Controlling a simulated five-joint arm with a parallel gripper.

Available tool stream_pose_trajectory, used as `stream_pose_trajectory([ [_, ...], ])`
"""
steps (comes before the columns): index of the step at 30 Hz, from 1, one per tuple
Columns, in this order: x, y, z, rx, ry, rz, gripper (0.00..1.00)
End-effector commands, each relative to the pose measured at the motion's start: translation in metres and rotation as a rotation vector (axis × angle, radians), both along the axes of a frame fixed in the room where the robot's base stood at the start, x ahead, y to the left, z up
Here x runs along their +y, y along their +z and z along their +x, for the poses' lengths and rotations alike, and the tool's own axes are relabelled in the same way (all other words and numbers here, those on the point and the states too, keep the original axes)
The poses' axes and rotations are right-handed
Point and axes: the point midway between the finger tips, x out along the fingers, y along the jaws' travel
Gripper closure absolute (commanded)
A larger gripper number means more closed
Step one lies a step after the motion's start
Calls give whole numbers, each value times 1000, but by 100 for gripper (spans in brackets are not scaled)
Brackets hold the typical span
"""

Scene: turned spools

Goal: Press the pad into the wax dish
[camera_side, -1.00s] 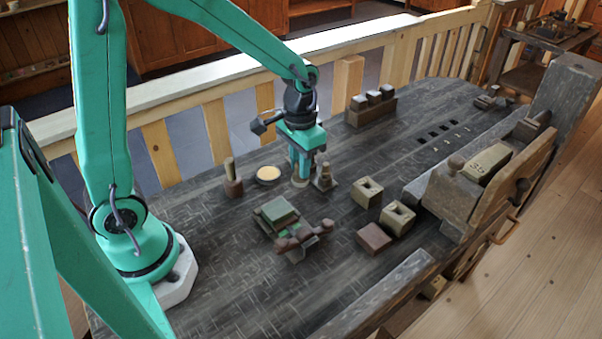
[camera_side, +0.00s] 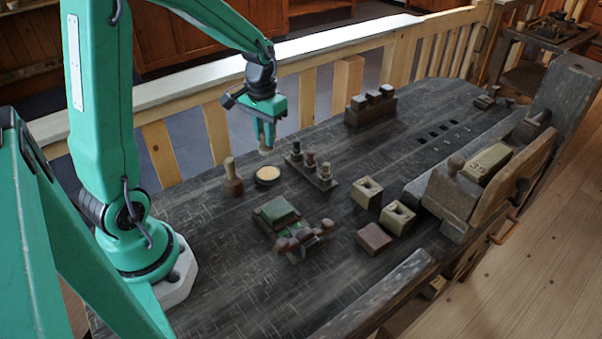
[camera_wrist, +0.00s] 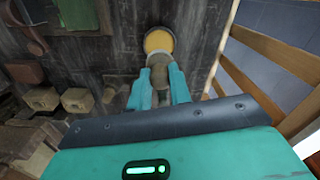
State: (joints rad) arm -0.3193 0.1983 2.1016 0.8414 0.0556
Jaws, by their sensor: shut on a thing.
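The wax dish (camera_side: 268,176) is a small round dark dish with a pale yellow fill, standing on the dark bench. In the wrist view the dish (camera_wrist: 159,41) lies just beyond my fingertips. My gripper (camera_side: 266,142) is shut on the pad (camera_side: 265,151), a brownish piece with a pale end. In the wrist view the pad (camera_wrist: 158,61) sticks out between the teal fingers and appears to overlap the near edge of the dish. In the side view the pad hangs above and slightly behind the dish, apart from it. Its underside is hidden.
A rack (camera_side: 312,172) with several small turned pieces stands right of the dish. A brown pot with an upright handle (camera_side: 232,178) stands close on its left. A green-topped block (camera_side: 277,211) sits nearer. The wooden railing (camera_side: 215,130) runs behind.

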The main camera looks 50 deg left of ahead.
Motion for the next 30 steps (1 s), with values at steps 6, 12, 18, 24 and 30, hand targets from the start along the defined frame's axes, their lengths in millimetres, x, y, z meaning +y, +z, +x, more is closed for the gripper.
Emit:
stream_pose_trajectory([
  [6,0,-5,0,2,-1,-1,98],
  [12,-1,-17,0,3,-1,-1,98],
  [18,-1,-33,0,3,-1,-1,98],
  [24,-1,-48,0,3,-1,-1,98],
  [30,-1,-57,0,2,-1,-1,98],
])
